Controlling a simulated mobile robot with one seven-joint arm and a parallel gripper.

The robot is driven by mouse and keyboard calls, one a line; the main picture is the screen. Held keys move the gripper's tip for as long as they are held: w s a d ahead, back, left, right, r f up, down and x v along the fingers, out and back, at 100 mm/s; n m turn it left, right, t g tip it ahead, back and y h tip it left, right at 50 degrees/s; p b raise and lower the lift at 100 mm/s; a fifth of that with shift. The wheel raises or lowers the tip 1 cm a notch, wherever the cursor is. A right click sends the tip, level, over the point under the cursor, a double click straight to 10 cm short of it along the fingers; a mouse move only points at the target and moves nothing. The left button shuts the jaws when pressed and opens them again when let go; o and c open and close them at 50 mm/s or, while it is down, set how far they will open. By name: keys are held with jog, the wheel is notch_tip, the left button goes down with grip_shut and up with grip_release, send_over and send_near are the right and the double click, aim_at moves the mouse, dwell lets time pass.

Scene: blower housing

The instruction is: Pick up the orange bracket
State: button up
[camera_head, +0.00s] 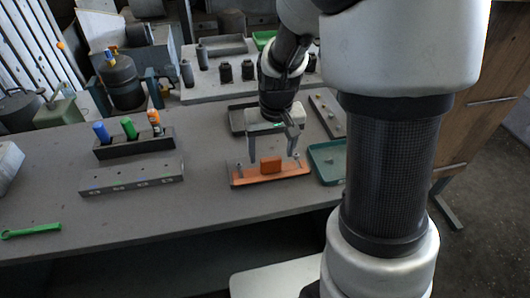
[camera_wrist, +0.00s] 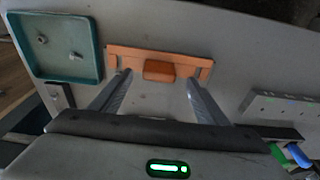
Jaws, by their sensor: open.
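The orange bracket (camera_head: 270,174) lies on the grey table near its front edge, a long flat plate with a raised block in the middle. In the wrist view the bracket (camera_wrist: 190,58) lies ahead of the fingertips, its raised block between their lines. My gripper (camera_head: 272,160) hangs over the bracket with its two fingers spread wide, one toward each end. I cannot tell whether the fingertips touch the bracket.
A teal tray (camera_head: 327,162) with small parts stands close to the bracket's right end. A grey block with holes (camera_head: 132,178) and a dark rack (camera_head: 134,147) with coloured bottles stand at left. A green wrench (camera_head: 31,231) lies far left. The table between is clear.

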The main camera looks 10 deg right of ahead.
aim_at(271, 159)
jog(key=f, duration=0.5)
jog(key=shift+w+f, duration=0.4)
jog(key=c, duration=1.3)
